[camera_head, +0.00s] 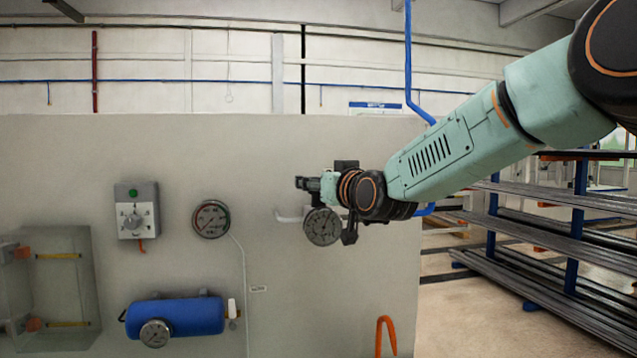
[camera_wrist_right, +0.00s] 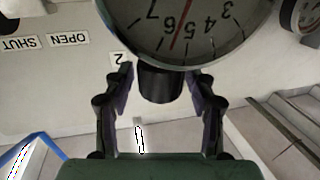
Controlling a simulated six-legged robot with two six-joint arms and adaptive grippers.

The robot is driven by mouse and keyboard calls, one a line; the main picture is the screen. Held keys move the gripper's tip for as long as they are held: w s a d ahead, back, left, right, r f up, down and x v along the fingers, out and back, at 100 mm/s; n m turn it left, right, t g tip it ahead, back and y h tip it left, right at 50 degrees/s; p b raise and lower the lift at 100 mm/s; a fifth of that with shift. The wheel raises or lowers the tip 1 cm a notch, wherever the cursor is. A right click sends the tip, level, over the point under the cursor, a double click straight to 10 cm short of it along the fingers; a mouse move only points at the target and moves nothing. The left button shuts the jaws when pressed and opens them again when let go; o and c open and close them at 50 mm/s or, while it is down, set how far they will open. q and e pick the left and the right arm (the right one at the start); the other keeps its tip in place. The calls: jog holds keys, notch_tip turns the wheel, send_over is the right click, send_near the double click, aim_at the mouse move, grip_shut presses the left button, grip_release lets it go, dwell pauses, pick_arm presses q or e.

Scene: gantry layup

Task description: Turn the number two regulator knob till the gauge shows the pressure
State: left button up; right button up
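In the wrist view a dark round knob (camera_wrist_right: 160,86) sits below a round gauge (camera_wrist_right: 215,42), beside a label with an upside-down 2 (camera_wrist_right: 118,58). The gauge face is upside down and partly cut off. Its red line runs between the 5 and the 6. My right gripper (camera_wrist_right: 160,76) is open, with one finger on each side of the knob and a small gap on both sides. In the head view my right gripper (camera_head: 309,186) is at the panel (camera_head: 300,300), just above a gauge (camera_head: 322,227); the knob is hidden there. My left gripper is out of view.
The panel also carries another gauge (camera_head: 211,218), a switch box (camera_head: 136,211) and a blue tank (camera_head: 188,316) with its own gauge. An orange hook (camera_head: 386,334) stands below my right arm. A rack of long bars (camera_head: 560,270) stands at the right. Labels OPEN (camera_wrist_right: 68,38) and SHUT (camera_wrist_right: 18,43) show in the wrist view.

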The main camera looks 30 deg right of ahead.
dwell(0.3)
notch_tip(320, 180, up, 10)
jog(key=shift+f, duration=0.1)
dwell(0.4)
